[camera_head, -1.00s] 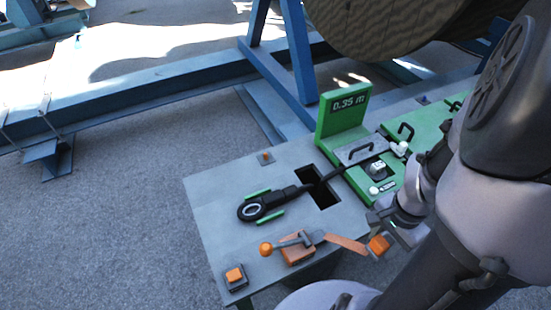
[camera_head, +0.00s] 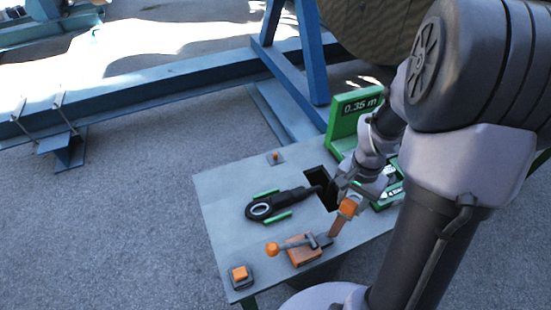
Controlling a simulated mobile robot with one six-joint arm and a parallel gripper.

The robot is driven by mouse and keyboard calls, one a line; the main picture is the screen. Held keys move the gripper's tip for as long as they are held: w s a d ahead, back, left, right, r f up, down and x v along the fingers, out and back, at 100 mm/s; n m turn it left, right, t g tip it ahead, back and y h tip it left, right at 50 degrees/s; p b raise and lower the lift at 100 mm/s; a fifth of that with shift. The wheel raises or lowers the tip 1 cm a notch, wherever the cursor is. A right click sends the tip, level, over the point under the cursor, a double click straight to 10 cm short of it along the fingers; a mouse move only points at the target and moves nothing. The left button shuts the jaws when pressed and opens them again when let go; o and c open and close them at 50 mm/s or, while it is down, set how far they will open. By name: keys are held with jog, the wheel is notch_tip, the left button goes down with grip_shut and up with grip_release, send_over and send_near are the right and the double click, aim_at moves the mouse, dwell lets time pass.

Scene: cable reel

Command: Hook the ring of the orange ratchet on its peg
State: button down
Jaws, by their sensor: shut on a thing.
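The orange ratchet (camera_head: 303,250) sits near the front edge of the grey table, with a lever ending in an orange ball (camera_head: 272,249). My gripper (camera_head: 347,197) is shut on this block, above the table and right of the black cable end. The ratchet's ring cannot be made out. A small orange piece on a dark base (camera_head: 276,158), possibly the peg, stands near the back edge of the table, left of and beyond my gripper.
A black cable end with a round eye (camera_head: 261,210) lies between green guides, beside a dark slot (camera_head: 320,187). An orange button (camera_head: 239,273) sits at the front left corner. A green panel reads 0.35 m (camera_head: 352,112). My arm hides much of the right side.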

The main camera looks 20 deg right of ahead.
jog(key=w+a+n+p, duration=0.2)
jog(key=w+n+p, duration=0.1)
jog(key=w, duration=0.8)
jog(key=w+a+n+p, duration=0.2)
jog(key=w+n, duration=0.3)
jog(key=w, duration=0.7)
jog(key=w+a+n+p, duration=0.3)
jog(key=w+n+p, duration=0.1)
jog(key=w, duration=0.8)
jog(key=shift+w+n, duration=0.2)
jog(key=shift+n, duration=0.1)
notch_tip(320, 180, down, 11)
jog(key=b, duration=1)
jog(key=shift+f+b, duration=2)
jog(key=shift+b, duration=0.05)
dwell(0.7)
